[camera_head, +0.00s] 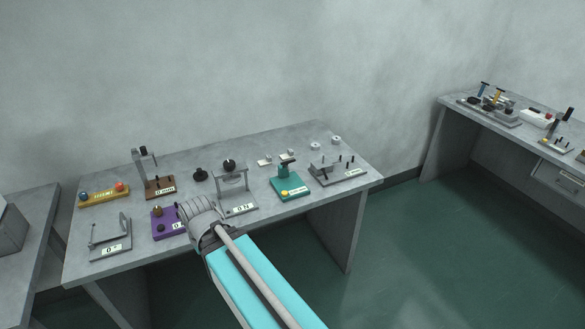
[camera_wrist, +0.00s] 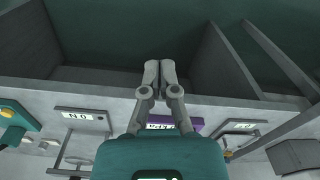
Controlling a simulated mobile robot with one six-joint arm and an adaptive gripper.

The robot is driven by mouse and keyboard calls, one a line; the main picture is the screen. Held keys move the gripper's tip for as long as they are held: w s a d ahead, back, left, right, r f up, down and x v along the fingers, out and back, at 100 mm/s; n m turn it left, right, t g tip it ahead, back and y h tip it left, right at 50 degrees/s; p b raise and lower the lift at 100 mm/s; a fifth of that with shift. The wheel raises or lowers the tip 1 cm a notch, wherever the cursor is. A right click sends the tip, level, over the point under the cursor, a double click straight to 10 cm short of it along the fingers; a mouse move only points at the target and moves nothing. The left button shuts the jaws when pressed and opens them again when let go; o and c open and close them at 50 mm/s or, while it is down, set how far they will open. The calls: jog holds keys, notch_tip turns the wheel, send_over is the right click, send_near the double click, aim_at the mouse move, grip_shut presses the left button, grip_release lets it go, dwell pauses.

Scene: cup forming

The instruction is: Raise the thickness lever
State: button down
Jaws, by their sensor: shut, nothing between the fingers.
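No lever is marked as the thickness lever. A brown-based device (camera_head: 160,187) with a grey upright stands at the table's back left, and its label seems to read in mm. A purple device (camera_head: 165,225) with knobs sits near the front edge, partly hidden by my arm; it also shows in the wrist view (camera_wrist: 196,125), behind my fingers. My gripper (camera_wrist: 160,68) is shut and empty, its fingertips together over the table's front edge and the dark floor. In the head view my arm's end is in front of the purple device, and the fingertips cannot be made out.
The grey table (camera_head: 130,262) also holds a grey press-like frame (camera_head: 232,176), a teal device (camera_head: 288,185), a grey pegged plate (camera_head: 340,173), a red-and-blue-buttoned yellow box (camera_head: 104,196) and a grey bracket (camera_head: 108,241). A second table (camera_head: 450,103) stands at the right; green floor lies between.

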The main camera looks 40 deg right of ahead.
aim_at(288, 164)
jog(key=w+d+m+t+y+b, duration=0.2)
jog(key=w+d+m+t+b, duration=0.15)
jog(key=d, duration=0.45)
jog(key=w+d+m+t+y+b, duration=0.1)
jog(key=w+d+m+t+b, duration=0.1)
jog(key=w+d+m+t, duration=0.4)
jog(key=s+d+r+m+t+h+b, duration=0.1)
jog(key=s+d+m+t+h, duration=0.1)
jog(key=d, duration=0.6)
jog(key=s+d+r+m+t+h+b, duration=0.1)
jog(key=s+d+r+m+h+b, duration=0.1)
jog(key=d+m, duration=0.3)
jog(key=s+d+r+m+t+h+b, duration=0.1)
jog(key=s+d+m+t+h, duration=0.1)
jog(key=d, duration=1)
jog(key=shift+s+d+r+m+t+h+b, duration=0.25)
jog(key=shift+d+r+m+t+h, duration=0.2)
jog(key=shift+m, duration=0.6)
jog(key=shift+w+a, duration=0.1)
jog(key=b+x, duration=0.1)
jog(key=x, duration=0.3)
jog(key=b+x, duration=0.1)
jog(key=x, duration=0.9)
jog(key=shift+f+b, duration=0.25)
jog(key=shift+b, duration=0.15)
